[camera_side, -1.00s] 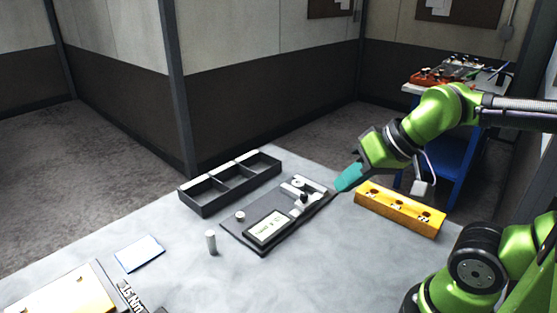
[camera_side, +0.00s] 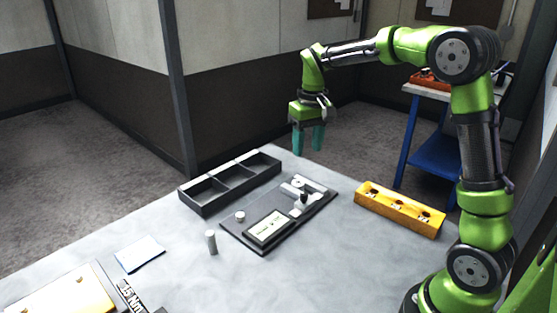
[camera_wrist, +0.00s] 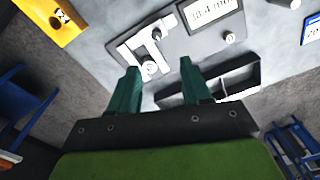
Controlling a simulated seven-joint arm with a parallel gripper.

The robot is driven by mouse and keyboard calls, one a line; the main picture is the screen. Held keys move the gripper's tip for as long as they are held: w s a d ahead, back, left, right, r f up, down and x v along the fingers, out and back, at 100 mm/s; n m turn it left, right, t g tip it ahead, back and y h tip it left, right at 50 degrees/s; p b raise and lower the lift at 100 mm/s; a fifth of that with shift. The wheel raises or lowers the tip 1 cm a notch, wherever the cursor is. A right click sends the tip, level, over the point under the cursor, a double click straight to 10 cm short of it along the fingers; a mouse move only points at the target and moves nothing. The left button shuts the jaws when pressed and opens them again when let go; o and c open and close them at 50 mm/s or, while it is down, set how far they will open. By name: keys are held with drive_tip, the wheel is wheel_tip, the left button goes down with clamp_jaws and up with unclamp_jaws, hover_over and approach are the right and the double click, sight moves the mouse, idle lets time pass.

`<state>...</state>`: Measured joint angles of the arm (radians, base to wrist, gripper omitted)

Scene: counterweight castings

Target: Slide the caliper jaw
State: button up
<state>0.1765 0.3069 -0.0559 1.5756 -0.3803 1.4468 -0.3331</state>
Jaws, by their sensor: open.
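The caliper (camera_side: 301,195) sits at the far right end of a dark base plate (camera_side: 318,211) on the grey table, with a display box (camera_side: 268,229) on the same plate. In the wrist view the white caliper (camera_wrist: 146,48) lies beyond my fingertips, and the display (camera_wrist: 207,12) reads in mm, its first digits hard to read. My gripper (camera_side: 308,153) has two teal fingers pointing down, above and behind the plate near the table's far edge. In the wrist view my gripper (camera_wrist: 160,78) has its fingers apart with nothing between them.
A black three-compartment tray (camera_side: 231,183) stands left of the plate. A yellow block with holes (camera_side: 399,210) stands to the right. A small grey cylinder (camera_side: 211,242) stands upright in front, and a blue-edged card (camera_side: 140,253) lies further left. The table between these is clear.

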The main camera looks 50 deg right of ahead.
sight(303, 194)
drive_tip(key=shift+n, duration=0.4)
drive_tip(key=f, duration=1.5)
drive_tip(key=shift+w+d+f, duration=0.15)
drive_tip(key=shift+w+d, duration=0.2)
drive_tip(key=shift+w, duration=0.05)
drive_tip(key=shift+c, duration=0.4)
clamp_jaws()
drive_tip(key=shift+a, duration=0.1)
